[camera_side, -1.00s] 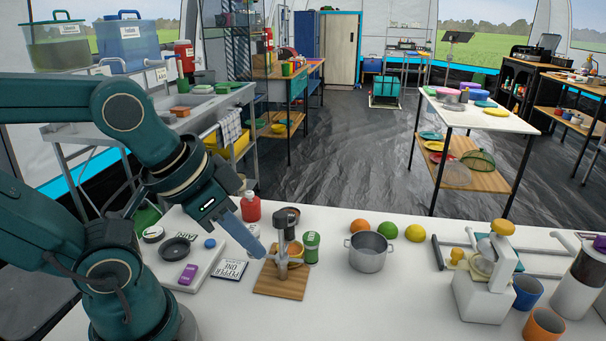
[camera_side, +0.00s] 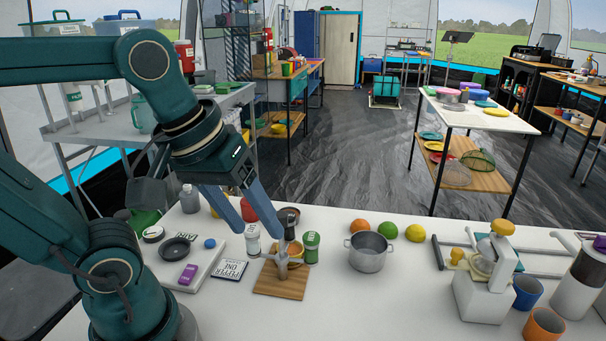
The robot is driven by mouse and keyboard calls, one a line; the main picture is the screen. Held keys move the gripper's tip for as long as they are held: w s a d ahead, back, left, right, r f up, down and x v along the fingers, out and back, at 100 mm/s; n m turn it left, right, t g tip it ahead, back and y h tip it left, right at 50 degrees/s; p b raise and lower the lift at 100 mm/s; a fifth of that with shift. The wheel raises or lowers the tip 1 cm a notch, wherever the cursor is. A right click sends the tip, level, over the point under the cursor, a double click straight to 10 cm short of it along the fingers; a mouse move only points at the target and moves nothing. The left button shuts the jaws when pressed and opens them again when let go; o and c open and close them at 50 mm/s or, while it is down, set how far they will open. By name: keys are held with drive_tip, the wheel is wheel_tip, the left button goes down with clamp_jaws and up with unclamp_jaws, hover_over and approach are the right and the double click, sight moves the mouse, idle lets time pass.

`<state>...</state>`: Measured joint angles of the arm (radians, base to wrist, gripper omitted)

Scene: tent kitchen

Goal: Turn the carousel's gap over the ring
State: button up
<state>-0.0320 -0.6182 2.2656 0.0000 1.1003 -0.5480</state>
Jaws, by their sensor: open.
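A small wooden board (camera_side: 278,288) lies on the white table, carrying a grey mechanism (camera_side: 281,262) with a dark-topped upright post (camera_side: 289,229). This looks like the carousel; its gap and the ring are too small to tell apart. A yellow-orange round piece (camera_side: 297,252) shows behind the post. A white-labelled jar (camera_side: 252,240), a green tin (camera_side: 311,247) and a dark-topped tin (camera_side: 290,212) stand close around it. My gripper (camera_side: 262,228) is open and empty, its two blue fingers pointing down, above and behind-left of the post. Whether a fingertip touches the post cannot be told.
A card reading "PEPPER ONE" (camera_side: 229,269) and a tray with a small black pan (camera_side: 174,248) lie left. A red bottle (camera_side: 248,211) stands behind my fingers. A steel pot (camera_side: 368,252) stands right, with bare table in front of it.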

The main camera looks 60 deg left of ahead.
sight(280, 214)
drive_tip(key=w+a+n+g, duration=0.1)
drive_tip(key=w+a+n, duration=0.1)
drive_tip(key=n, duration=0.1)
drive_tip(key=w+a+n+g, duration=0.2)
drive_tip(key=w+n, duration=0.1)
drive_tip(key=n, duration=0.1)
drive_tip(key=w+a+n+g, duration=0.1)
drive_tip(key=w+a+n, duration=0.1)
drive_tip(key=w+n, duration=0.1)
drive_tip(key=shift+a+r+n, duration=0.2)
drive_tip(key=shift+n, duration=0.4)
drive_tip(key=shift+a+f+g, duration=0.25)
drive_tip(key=shift+f+g, duration=0.05)
drive_tip(key=shift+f, duration=2.65)
clamp_jaws()
